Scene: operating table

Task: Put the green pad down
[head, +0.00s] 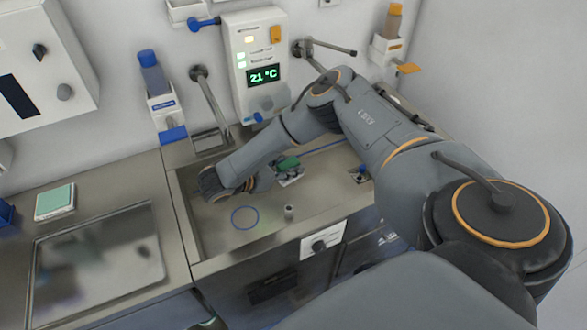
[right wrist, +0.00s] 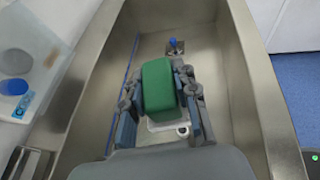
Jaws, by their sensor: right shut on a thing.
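The green pad (right wrist: 158,84) is a dark green block with rounded edges. It sits between the two fingers of my right gripper (right wrist: 160,100), which is shut on it. In the head view the green pad (head: 288,163) shows small beyond my wrist, over the steel basin (head: 220,240). My right gripper (head: 276,174) reaches into the basin area, with its fingers pointing right. A whitish piece (right wrist: 168,126) shows below the pad; I cannot tell whether they touch. The pad's height above the basin floor is unclear. My left gripper is out of view.
A blue ring (head: 244,217) and a small grey cylinder (head: 289,212) are in the basin's front part. A blue-topped fitting (head: 361,172) is at its right end. A white box with a pale green top (head: 55,202) stands on the left counter. Wall dispensers and a tap are behind.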

